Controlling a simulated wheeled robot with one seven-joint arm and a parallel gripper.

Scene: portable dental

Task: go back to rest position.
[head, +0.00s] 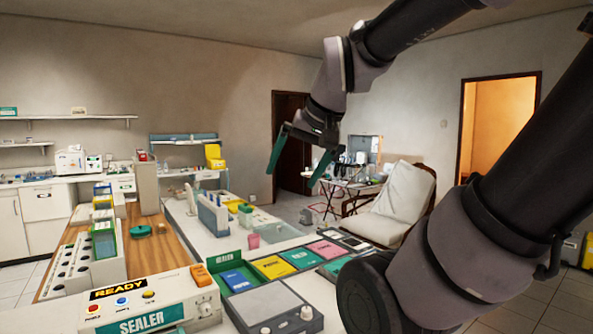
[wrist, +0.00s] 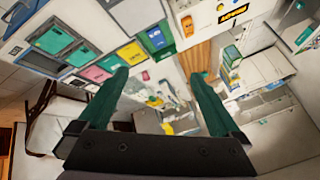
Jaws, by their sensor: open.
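My gripper (head: 296,163) hangs in the air above the far end of the white counter (head: 212,241) in the head view. Its two green fingers are spread apart with nothing between them. The fingers also show in the wrist view (wrist: 163,92), with the counter and coloured trays beyond them. My arm reaches in from the right side of the head view and bends down to the gripper.
A sealer (head: 146,306) stands at the front left. Coloured trays (head: 273,267) and a grey box (head: 268,308) lie on the counter below. A reclined white chair (head: 402,198) stands beyond the arm. A pink cup (head: 253,241) stands on the counter.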

